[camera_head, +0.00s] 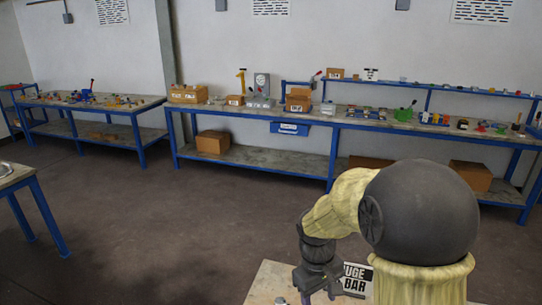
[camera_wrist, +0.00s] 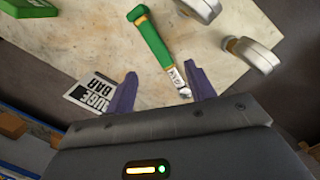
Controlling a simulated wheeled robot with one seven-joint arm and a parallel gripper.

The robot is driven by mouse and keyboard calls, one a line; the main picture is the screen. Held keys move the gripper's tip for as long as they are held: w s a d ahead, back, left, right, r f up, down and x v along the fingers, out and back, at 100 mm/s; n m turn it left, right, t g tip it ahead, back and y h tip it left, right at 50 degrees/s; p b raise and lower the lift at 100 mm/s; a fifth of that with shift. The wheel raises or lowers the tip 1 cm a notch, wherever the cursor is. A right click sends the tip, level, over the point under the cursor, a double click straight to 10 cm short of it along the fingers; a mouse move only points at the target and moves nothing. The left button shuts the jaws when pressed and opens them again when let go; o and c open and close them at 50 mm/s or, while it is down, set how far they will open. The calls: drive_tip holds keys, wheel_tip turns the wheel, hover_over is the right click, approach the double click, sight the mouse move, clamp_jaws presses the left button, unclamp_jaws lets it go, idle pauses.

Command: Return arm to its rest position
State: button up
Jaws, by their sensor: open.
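My gripper (camera_wrist: 162,88) is open in the wrist view, with its two purple fingers apart and nothing held between them. It points down over a pale worktop (camera_wrist: 215,55). A green-handled tool (camera_wrist: 152,42) with a silver end lies on that worktop, its end showing between the fingers; I cannot tell the height gap. In the head view my arm is bent low at the lower right, with my gripper (camera_head: 318,287) above the near worktop (camera_head: 268,280).
A white label plate with black print (camera_wrist: 92,93) lies left of the fingers. Two round gauges (camera_wrist: 252,54) (camera_wrist: 200,8) and a green block (camera_wrist: 28,8) are on the worktop. Long blue-framed benches (camera_head: 335,165) line the wall. The floor (camera_head: 150,225) between is clear.

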drive_tip(key=s+d+m+t+y, duration=0.1)
drive_tip(key=s+d+m+t, duration=0.2)
drive_tip(key=s+m, duration=0.2)
drive_tip(key=s, duration=0.3)
drive_tip(key=shift+s+d+r+m+t, duration=0.2)
drive_tip(key=shift+d+m+t, duration=0.1)
drive_tip(key=shift+d, duration=0.05)
idle(0.3)
drive_tip(key=shift+c, duration=0.2)
drive_tip(key=c, duration=0.3)
drive_tip(key=shift+w, duration=0.15)
drive_tip(key=shift+c, duration=0.2)
